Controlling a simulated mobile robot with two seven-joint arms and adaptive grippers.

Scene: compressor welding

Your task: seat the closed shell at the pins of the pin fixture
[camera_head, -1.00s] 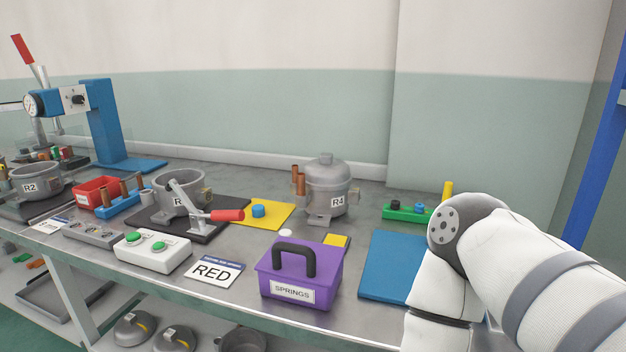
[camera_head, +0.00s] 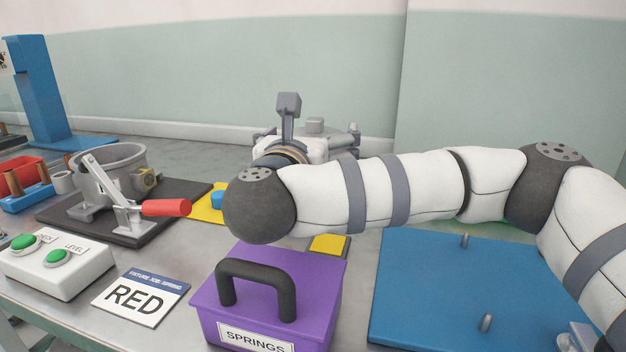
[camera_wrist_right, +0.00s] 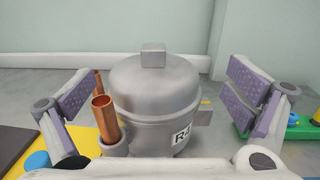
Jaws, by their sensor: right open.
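The closed shell (camera_wrist_right: 152,88), a grey domed can labelled R4 with copper tubes at its side, stands upright on the table in the right wrist view. My right gripper (camera_wrist_right: 168,98) is open, with one finger pad on either side of the shell and gaps between pads and shell. In the head view my right arm and wrist hide most of the shell. The pin fixture is a blue plate (camera_head: 420,290) at the right of the head view, with two short grey pins (camera_head: 464,241) showing. The plate is bare in the part I see. My left gripper is out of view.
A purple SPRINGS box (camera_head: 325,290) with a black handle stands just left of the blue plate. A toggle clamp with a red handle (camera_head: 166,208) and a RED card (camera_head: 136,297) are further left. A green block (camera_wrist_right: 297,130) lies right of the shell.

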